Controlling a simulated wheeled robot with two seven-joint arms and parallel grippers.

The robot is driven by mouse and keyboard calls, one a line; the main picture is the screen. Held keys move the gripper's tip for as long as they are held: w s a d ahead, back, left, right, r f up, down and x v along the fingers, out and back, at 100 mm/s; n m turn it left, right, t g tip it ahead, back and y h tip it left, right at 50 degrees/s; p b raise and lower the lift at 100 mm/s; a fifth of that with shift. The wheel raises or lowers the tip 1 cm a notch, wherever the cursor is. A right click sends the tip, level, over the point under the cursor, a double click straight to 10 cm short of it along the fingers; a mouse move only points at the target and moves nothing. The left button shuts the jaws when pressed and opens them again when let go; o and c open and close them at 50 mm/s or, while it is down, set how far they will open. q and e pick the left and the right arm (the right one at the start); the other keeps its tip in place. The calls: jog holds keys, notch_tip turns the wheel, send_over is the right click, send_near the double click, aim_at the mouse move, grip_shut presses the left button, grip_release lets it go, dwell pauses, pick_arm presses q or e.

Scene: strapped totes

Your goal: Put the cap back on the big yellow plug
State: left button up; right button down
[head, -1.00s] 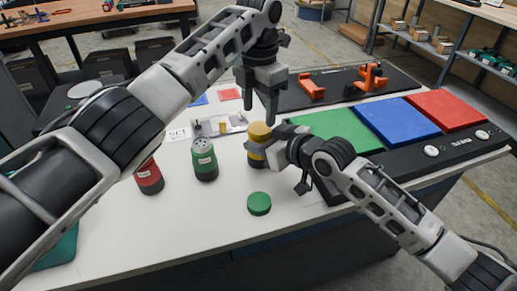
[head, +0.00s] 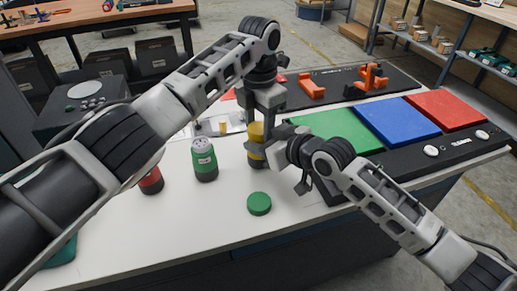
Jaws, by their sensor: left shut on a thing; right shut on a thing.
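The big yellow plug (head: 255,155) stands upright on the white table, partly hidden by both of my grippers. Its yellow top (head: 256,131), which looks like the cap, is between the fingers of my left gripper (head: 264,122), which points straight down and is shut on it. I cannot tell whether the cap is fully seated. My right gripper (head: 272,146) comes in from the right and is shut on the body of the yellow plug; its fingertips are mostly hidden.
A green can-like plug (head: 205,161) with a pale top and a red one (head: 151,181), partly behind my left arm, stand to the left. A loose green cap (head: 259,204) lies in front. Green (head: 335,131), blue (head: 397,121) and red (head: 446,109) pads lie right.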

pick_arm(q)
jog(key=m, duration=0.3)
jog(key=o, duration=1.1)
jog(key=shift+r, duration=0.1)
